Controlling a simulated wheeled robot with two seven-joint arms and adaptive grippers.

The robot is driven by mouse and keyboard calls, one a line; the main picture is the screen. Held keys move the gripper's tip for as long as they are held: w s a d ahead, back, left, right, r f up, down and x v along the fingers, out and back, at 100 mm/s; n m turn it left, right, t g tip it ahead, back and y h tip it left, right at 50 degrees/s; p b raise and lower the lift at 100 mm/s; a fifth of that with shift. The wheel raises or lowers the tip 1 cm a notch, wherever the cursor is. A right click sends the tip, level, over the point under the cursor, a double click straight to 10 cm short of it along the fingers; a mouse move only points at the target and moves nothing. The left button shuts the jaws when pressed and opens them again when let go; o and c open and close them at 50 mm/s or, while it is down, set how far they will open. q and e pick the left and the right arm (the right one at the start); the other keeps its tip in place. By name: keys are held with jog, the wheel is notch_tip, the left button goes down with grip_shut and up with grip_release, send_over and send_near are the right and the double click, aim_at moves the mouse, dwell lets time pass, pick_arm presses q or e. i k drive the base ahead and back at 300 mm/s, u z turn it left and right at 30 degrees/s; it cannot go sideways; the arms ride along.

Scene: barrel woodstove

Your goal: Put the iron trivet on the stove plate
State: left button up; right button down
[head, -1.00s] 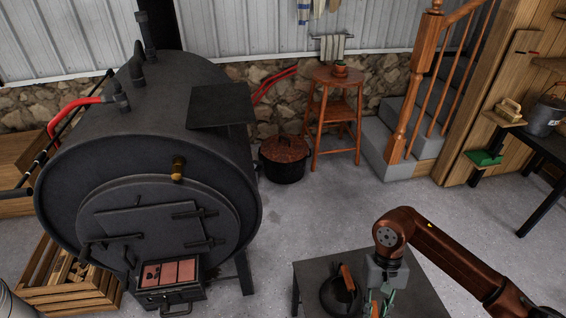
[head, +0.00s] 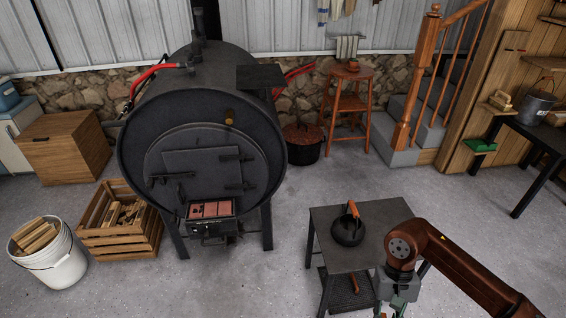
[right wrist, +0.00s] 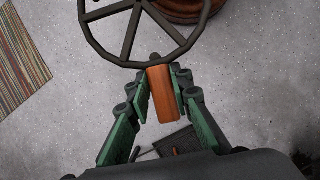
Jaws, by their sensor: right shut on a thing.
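The iron trivet (right wrist: 133,36) is a dark spoked ring with a wooden handle (right wrist: 162,93), seen at the top of the right wrist view. My right gripper (right wrist: 160,90) is shut on that handle, with a green finger on each side. In the head view my right gripper (head: 392,305) is at the bottom edge, by the near right side of the small table; the trivet is not visible there. The stove plate (head: 262,77) is a flat dark square at the upper right of the barrel stove (head: 205,120), and it looks bare. My left gripper is not in view.
A small dark table (head: 328,222) bears a black pan-like vessel (head: 349,232) with a wooden handle. A lidded pot (head: 303,149) stands on the floor right of the stove. A wooden crate (head: 120,240) and white bucket (head: 65,268) stand at left. Floor between stove and table is clear.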

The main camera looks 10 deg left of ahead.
aim_at(266, 75)
jog(key=u, duration=0.5)
jog(key=i, duration=0.6)
jog(key=u, duration=0.7)
jog(key=i, duration=0.7)
jog(key=z, duration=0.1)
